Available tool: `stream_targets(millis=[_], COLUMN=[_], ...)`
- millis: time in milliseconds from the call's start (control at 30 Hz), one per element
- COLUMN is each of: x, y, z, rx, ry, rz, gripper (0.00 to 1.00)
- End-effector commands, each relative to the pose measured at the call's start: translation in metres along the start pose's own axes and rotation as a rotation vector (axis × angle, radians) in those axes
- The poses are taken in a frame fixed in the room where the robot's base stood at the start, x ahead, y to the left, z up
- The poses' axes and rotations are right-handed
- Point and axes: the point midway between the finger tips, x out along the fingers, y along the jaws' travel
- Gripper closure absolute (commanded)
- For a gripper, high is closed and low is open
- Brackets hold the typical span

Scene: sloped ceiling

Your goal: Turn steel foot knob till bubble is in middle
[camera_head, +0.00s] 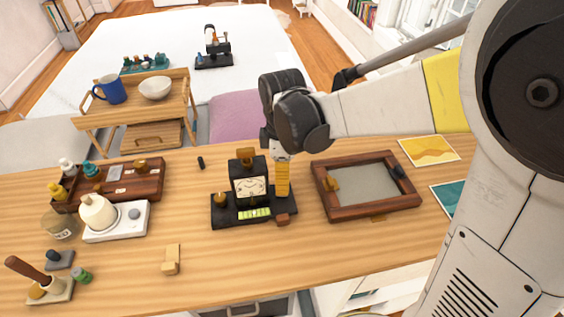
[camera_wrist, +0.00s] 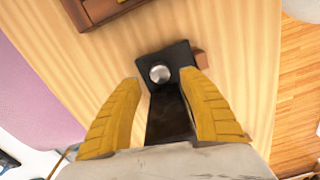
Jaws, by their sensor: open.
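A black instrument (camera_head: 250,185) with a white dial stands on the wooden table. A green bubble vial (camera_head: 254,213) lies along the front of its base; the bubble is too small to place. A brass-coloured knob (camera_head: 221,199) sits at the base's left end. The round steel foot knob (camera_wrist: 160,73) shows in the wrist view on a black corner of the base. In the head view my gripper hides it. My gripper (camera_head: 283,192) points down over the base's right end. Its yellow fingers are open on either side of the knob in the wrist view (camera_wrist: 160,82), with visible gaps.
A wooden-framed tray (camera_head: 331,208) lies close to the right of the instrument. A brown box with bottles (camera_head: 135,185) and a white stand (camera_head: 120,233) are on the left. A small wooden block (camera_head: 171,260) lies in front. The table between is clear.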

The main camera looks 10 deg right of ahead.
Motion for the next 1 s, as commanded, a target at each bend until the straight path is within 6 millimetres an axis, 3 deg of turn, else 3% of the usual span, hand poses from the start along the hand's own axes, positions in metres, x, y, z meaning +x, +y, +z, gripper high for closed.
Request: stream_targets(millis=[200, 400, 1000], x=[-0.049, -0.074, -0.081], y=[-0.001, 0.000, -0.002], z=[0.000, 0.000, 0.003], rx=[0.000, 0.000, 0.026], ry=[0.000, 0.000, 0.005], rz=[0.000, 0.000, 0.011], gripper=[0.50, 0.50, 0.50])
